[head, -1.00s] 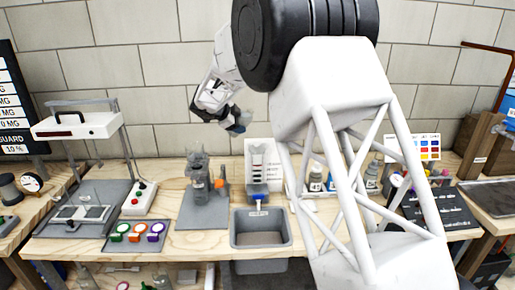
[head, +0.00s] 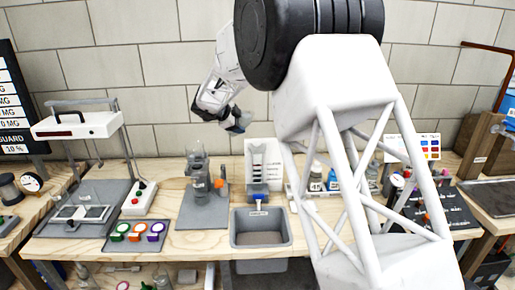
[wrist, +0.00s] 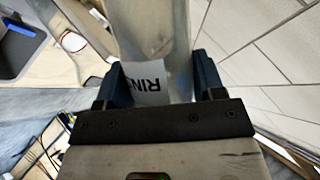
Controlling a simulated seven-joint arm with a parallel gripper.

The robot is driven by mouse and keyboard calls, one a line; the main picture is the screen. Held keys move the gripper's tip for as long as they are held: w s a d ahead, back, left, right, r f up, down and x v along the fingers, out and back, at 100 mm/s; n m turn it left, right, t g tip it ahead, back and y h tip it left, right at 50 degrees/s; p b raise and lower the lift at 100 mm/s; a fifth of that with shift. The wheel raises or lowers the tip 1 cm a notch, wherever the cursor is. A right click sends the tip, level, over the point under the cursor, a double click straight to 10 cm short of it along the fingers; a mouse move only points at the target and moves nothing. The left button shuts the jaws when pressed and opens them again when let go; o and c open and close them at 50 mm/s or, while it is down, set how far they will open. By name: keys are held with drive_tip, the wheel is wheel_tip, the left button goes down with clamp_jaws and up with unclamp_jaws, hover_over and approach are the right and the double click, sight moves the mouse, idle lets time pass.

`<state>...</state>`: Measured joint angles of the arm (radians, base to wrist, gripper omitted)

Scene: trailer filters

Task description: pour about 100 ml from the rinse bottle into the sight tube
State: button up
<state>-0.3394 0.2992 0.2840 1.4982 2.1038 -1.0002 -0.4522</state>
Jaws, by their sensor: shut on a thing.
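My gripper (head: 238,122) is raised in front of the back wall, above the bench, between the filter stand and the sight tube. In the wrist view, its two blue fingers (wrist: 162,80) are shut on the rinse bottle (wrist: 150,30). The bottle is translucent, with a white label showing "RIN"; its mouth and liquid level cannot be made out. In the head view the bottle is hard to tell from the gripper. A pale upright panel with a dark scale, apparently the sight tube (head: 264,158), stands at the back of the bench, below and right of my gripper, with a blue valve (head: 259,189) at its foot.
A grey basin (head: 236,240) sits in front of the valve. A clear filter assembly (head: 200,178) stands on a grey plate to the left. Small bottles (head: 316,180) stand right of the panel, partly behind my arm. The air around my gripper is clear.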

drive_tip(key=shift+w+a+f+m+t+y, duration=0.2)
drive_tip(key=shift+m+t+y, duration=0.2)
drive_tip(key=shift+t, duration=0.1)
drive_tip(key=shift+w+a+f+m+t+y, duration=0.15)
drive_tip(key=shift+m+t+y, duration=0.25)
drive_tip(key=shift+t, duration=0.1)
idle(2.6)
drive_tip(key=shift+w+a+f+m+t+y, duration=0.1)
drive_tip(key=shift+f+m+t+y, duration=0.35)
drive_tip(key=shift+f, duration=0.4)
idle(0.9)
drive_tip(key=shift+s+d+r+m+t+y, duration=0.3)
drive_tip(key=shift+r+m+t+y, duration=0.15)
drive_tip(key=shift+r+t, duration=0.2)
idle(2.0)
